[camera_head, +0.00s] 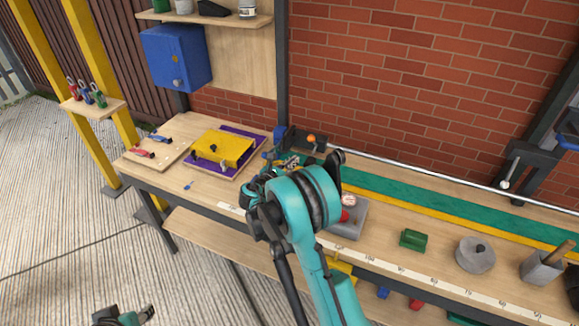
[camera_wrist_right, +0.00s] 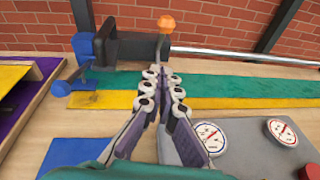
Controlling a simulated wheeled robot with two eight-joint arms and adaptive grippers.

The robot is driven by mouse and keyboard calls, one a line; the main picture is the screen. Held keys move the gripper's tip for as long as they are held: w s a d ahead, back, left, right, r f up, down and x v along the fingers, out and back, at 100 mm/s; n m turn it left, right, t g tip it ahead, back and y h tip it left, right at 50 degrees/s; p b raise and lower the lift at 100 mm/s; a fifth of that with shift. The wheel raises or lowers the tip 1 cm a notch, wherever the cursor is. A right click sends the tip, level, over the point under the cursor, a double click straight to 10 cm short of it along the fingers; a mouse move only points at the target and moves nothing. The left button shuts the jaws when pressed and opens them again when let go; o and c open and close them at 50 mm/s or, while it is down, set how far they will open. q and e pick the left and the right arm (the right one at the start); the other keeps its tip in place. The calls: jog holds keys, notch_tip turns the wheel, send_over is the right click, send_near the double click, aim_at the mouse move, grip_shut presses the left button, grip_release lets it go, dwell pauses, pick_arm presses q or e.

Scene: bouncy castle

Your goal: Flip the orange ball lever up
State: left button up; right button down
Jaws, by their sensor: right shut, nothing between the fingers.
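The orange ball (camera_wrist_right: 166,22) sits on top of a short metal stem beside a dark clamp-like block (camera_wrist_right: 132,46) at the back of the bench. In the head view the orange ball (camera_head: 311,138) shows near the wall, just beyond my right gripper (camera_head: 290,161). In the right wrist view my right gripper (camera_wrist_right: 161,74) is shut and empty, its fingertips just below the stem in the picture. I cannot tell if they touch it. My left gripper (camera_head: 146,313) is at the lower left edge, away from the bench, and only partly in view.
A blue handle (camera_wrist_right: 82,65) is left of the block, and a metal rail (camera_wrist_right: 230,53) runs right along the wall. A grey gauge box (camera_head: 350,222), a green block (camera_head: 413,240) and a round grey weight (camera_head: 475,255) stand on the bench. A yellow plate (camera_head: 222,147) lies left.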

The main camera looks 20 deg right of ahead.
jog(key=w+d+r+b, duration=0.1)
jog(key=w+d+b, duration=0.1)
jog(key=w+d, duration=0.2)
jog(key=d, duration=0.2)
jog(key=shift+w+d+r, duration=0.15)
jog(key=shift+d, duration=0.25)
